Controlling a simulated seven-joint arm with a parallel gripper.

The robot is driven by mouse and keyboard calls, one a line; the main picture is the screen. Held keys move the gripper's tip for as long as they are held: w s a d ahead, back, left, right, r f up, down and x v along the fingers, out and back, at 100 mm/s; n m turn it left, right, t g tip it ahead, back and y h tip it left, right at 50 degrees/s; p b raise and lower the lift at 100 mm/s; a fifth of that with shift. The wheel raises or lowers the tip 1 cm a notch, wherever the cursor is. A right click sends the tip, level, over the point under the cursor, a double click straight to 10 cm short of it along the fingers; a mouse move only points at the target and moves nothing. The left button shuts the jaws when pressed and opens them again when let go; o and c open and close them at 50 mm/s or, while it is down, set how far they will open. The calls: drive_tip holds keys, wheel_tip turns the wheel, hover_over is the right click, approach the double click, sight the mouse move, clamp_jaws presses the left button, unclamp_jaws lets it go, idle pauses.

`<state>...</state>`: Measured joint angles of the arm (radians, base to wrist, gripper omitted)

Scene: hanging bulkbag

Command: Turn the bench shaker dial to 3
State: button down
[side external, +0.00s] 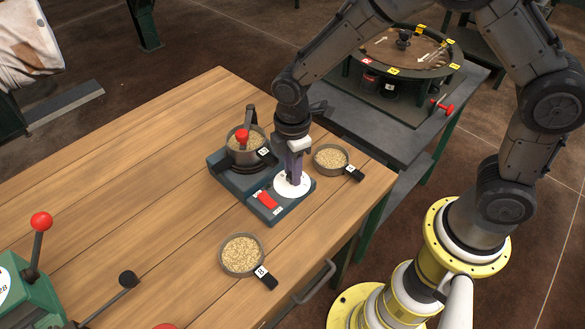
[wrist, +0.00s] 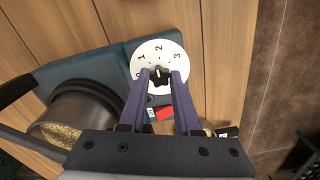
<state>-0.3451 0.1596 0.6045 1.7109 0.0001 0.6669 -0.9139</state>
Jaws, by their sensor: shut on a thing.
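The bench shaker (side external: 231,181) is a dark teal unit on the wooden table, with a white dial plate (side external: 292,184) at its front right. In the wrist view, the dial plate (wrist: 160,52) shows 0, 1, 2 and 3. Its black knob (wrist: 159,76) sits between my fingertips, and its white mark appears to point near 2. My gripper (wrist: 160,74) is shut on the knob, pointing down; it also shows in the side view (side external: 292,176). The fingers hide part of the knob and the plate's lower edge.
A red switch (side external: 267,200) is close beside the dial. A pan with a red-knobbed clamp (side external: 243,146) stands on the shaker. Grain-filled pans stand right (side external: 331,158) and in front (side external: 242,255). A green lever device (side external: 30,290) is at front left.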

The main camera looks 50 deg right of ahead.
drive_tip(key=m, duration=1.1)
drive_tip(key=shift+m, duration=0.4)
idle(0.4)
drive_tip(key=c, duration=0.6)
unclamp_jaws()
drive_tip(key=shift+r, duration=0.1)
wheel_tip(320, 180, up, 14)
drive_tip(key=shift+f, duration=0.15)
